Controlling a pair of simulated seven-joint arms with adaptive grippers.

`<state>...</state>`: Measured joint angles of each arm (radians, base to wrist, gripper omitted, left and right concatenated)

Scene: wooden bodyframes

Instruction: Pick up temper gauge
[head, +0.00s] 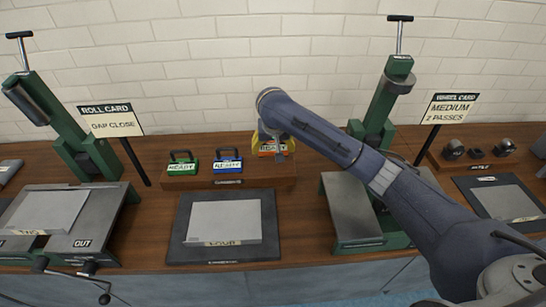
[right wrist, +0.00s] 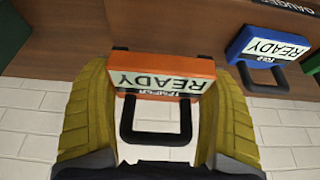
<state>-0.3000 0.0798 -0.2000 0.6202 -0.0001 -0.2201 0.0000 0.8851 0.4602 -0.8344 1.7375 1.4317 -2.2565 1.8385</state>
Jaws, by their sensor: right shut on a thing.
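The temper gauge (head: 272,149) is an orange block with a READY label and a black loop handle. In the head view it is at the right end of a wooden rack. My right gripper (head: 270,137) reaches it from above, its arm hiding part of it. In the right wrist view, the yellow fingers are on both sides of the gauge (right wrist: 162,78), shut on it, with the loop handle between them. The label reads upside down there. Whether the gauge touches the rack is hard to tell. My left gripper is in neither view.
A green gauge (head: 183,168) and a blue gauge (head: 228,165) sit on the wooden rack (head: 205,182) left of the orange one. Green presses (head: 92,155) stand at both sides. A dark mat (head: 265,245) with a grey sheet lies in front. The brick wall is close behind.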

